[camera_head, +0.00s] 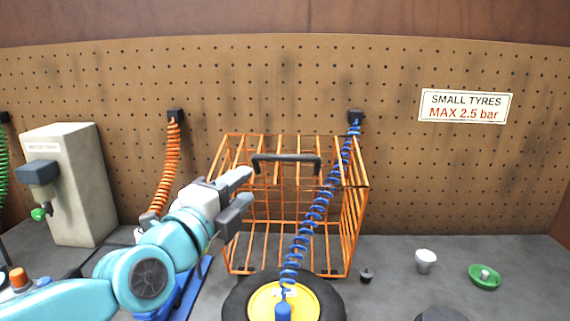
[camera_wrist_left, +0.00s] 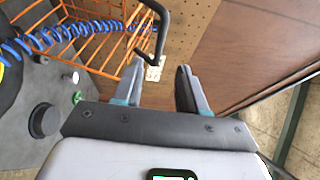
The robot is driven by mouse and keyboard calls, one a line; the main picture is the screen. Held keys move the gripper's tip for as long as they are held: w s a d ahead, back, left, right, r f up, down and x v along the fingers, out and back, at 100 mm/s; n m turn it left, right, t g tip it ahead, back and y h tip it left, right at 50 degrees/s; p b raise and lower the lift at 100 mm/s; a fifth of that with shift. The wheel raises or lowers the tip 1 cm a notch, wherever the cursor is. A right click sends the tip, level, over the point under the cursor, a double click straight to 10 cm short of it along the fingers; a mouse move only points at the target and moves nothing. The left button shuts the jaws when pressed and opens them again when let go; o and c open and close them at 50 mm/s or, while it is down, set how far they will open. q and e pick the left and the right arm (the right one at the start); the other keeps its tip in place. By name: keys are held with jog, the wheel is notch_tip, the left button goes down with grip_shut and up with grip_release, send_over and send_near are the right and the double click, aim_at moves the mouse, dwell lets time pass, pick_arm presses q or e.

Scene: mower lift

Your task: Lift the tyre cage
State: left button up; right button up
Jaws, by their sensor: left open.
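The orange wire tyre cage (camera_head: 350,230) stands on the grey bench against the pegboard. Its dark handle (camera_head: 287,158) spans the upper front; in the left wrist view the handle (camera_wrist_left: 158,32) lies just beyond the fingers. My left gripper (camera_head: 240,192) is open and empty, at the cage's left front, a little left of and below the handle. In the left wrist view its two fingers (camera_wrist_left: 160,84) are apart with nothing between them. A black tyre with a yellow hub (camera_head: 262,302) lies flat before the cage. My right gripper is out of view.
A blue coiled hose (camera_head: 318,208) crosses the cage front down to the tyre. An orange coiled hose (camera_head: 172,155) hangs left, near a grey machine (camera_head: 75,190).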

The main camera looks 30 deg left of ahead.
aim_at(278, 160)
pick_arm(q)
jog(key=w, duration=0.5)
jog(key=w+a, duration=0.1)
jog(key=w, duration=0.4)
jog(key=w+a+r+b, duration=0.1)
jog(key=w, duration=0.4)
jog(key=shift+w+a, duration=0.1)
jog(key=shift+w, duration=0.1)
jog(key=shift+r, duration=0.15)
jog(key=shift+w, duration=0.1)
jog(key=shift+c, duration=0.3)
grip_shut()
